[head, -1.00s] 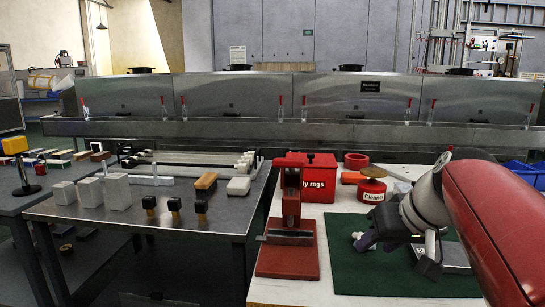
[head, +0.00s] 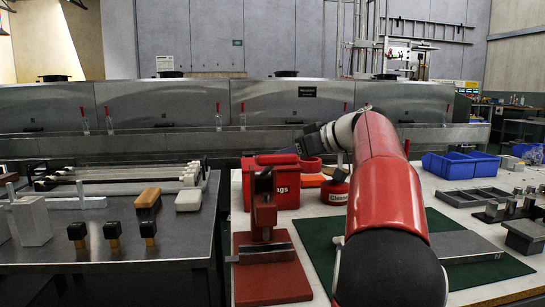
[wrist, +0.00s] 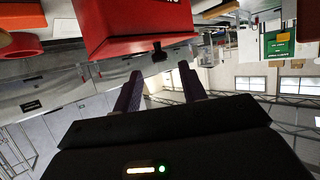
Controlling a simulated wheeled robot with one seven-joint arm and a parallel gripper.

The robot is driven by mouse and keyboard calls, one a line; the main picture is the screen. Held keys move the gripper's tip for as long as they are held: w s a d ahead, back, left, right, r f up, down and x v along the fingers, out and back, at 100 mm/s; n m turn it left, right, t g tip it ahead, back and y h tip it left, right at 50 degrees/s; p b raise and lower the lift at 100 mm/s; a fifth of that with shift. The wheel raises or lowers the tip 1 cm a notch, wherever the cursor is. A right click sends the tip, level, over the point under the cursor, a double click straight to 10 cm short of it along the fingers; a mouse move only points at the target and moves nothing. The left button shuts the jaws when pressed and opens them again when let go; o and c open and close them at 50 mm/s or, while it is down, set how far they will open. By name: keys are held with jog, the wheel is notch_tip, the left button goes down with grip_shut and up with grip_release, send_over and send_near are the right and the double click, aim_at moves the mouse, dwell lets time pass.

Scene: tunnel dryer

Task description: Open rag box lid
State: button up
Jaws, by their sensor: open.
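The red rag box (head: 286,190) stands on the white table at centre, partly hidden by the red press stand in front of it. Its red lid (head: 272,159) looks shut. In the wrist view, which is upside down, the red box (wrist: 120,25) fills the upper middle, and a small black tab (wrist: 158,50) sticks out from its lid edge. My gripper (wrist: 158,74) is open and empty, its two purple fingers pointing toward the box with the tab between and just beyond their tips. In the head view my gripper (head: 297,149) is just above the box's right back side.
The red press stand (head: 264,215) is in front of the box. A green mat (head: 319,240) lies at centre right. Blue bins (head: 460,165) and a grey tray (head: 470,196) are farther right.

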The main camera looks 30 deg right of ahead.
aim_at(280, 168)
jog(key=shift+x, duration=1.8)
grip_shut()
